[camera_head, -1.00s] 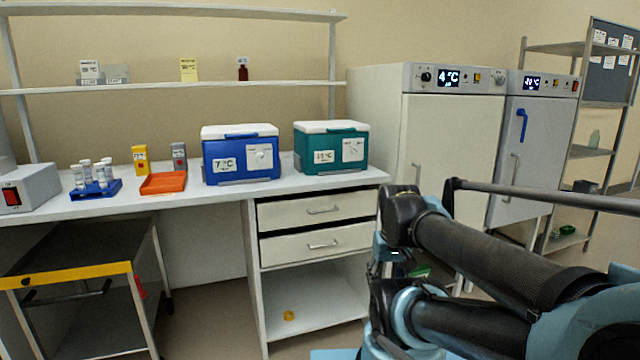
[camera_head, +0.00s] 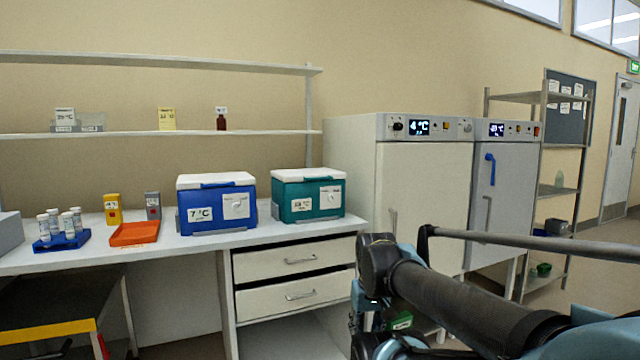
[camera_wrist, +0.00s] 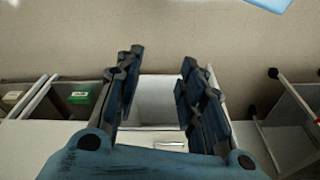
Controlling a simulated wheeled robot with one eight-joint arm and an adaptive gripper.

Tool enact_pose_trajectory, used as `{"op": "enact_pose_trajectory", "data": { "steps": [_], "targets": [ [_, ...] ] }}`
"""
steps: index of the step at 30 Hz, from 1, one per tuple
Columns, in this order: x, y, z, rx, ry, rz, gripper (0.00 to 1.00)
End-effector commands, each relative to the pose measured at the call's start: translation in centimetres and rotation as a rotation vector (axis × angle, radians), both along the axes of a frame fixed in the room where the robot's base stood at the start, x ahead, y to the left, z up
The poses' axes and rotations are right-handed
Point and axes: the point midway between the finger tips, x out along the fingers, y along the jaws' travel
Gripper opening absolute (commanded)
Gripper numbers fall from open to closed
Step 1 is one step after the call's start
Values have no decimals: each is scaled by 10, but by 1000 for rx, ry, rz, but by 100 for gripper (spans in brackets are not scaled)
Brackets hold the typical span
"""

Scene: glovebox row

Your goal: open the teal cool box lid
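The teal cool box (camera_head: 308,196) stands on the white bench, to the right of the blue cool box. Its white lid (camera_head: 307,175) lies flat on top and looks closed, with a teal handle on the front edge. White labels are on its front. My gripper (camera_wrist: 155,88) shows in the wrist view with its two dark fingers spread apart and nothing between them. It is well away from the teal box, which is not seen in the wrist view. In the head view my arm is at the lower right, and the fingers cannot be made out there.
A blue cool box (camera_head: 217,205) stands just left of the teal one. An orange tray (camera_head: 134,234) and a blue tube rack (camera_head: 62,241) are further left. Two drawers (camera_head: 294,262) sit below the bench. A white cabinet (camera_head: 425,185) stands to the right. A shelf (camera_head: 160,134) runs above.

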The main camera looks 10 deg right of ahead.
Motion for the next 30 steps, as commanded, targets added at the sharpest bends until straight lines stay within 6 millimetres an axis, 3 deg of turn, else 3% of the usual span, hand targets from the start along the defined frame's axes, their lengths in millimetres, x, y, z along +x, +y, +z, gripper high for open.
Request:
{"op": "enact_pose_trajectory", "data": {
  "steps": [2, 8, 18, 24, 30],
  "targets": [
    [2, 5, 2, 28, -3, -8, 31],
    [39, 36, 25, 203, -29, -48, 31],
    [130, 80, 83, 568, -118, -136, 31],
    [189, 87, 122, 778, -190, -192, 31],
    [250, 79, 162, 983, -274, -247, 31]
  ]
}}
